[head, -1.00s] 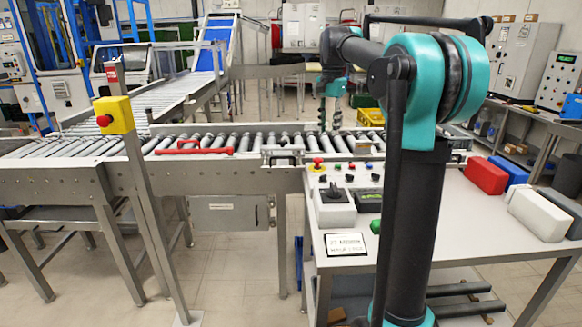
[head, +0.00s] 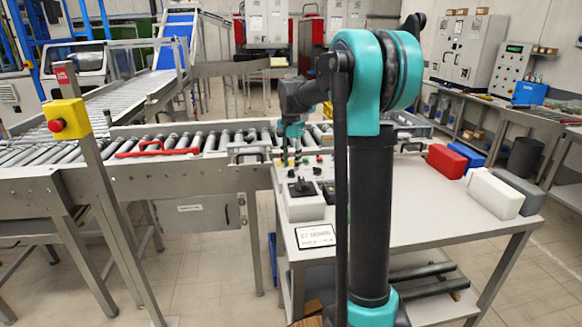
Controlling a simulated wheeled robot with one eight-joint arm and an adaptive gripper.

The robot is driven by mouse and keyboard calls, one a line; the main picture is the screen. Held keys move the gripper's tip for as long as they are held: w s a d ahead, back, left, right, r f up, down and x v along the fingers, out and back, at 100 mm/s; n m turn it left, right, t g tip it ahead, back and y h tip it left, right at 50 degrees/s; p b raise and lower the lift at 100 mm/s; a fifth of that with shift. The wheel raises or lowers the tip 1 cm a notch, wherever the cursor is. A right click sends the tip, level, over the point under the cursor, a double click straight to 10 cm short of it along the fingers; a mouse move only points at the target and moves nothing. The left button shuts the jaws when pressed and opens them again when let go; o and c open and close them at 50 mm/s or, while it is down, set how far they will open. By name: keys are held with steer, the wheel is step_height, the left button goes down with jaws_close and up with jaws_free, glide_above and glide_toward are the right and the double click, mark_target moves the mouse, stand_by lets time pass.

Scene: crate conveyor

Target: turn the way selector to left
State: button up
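A black rotary knob (head: 301,187) on a light grey box stands on the near left of the control table. It may be the way selector; its label is too small to read and its exact pointing direction is unclear. My gripper (head: 291,159) points down over the back left of the table, just behind the knob and close to the small buttons. Its two dark fingers look apart with nothing between them. Whether the fingertips touch any control is not clear. My arm hides part of the table to the right.
A dark box with a green button (head: 328,190) is beside the knob box. A sign plate (head: 315,236) lies at the front. Red (head: 446,161), blue and white blocks lie on the right. The roller conveyor (head: 190,140) runs behind; a yellow emergency-stop box (head: 68,119) stands left.

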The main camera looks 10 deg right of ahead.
steer(key=shift+f, duration=0.9)
jaws_close()
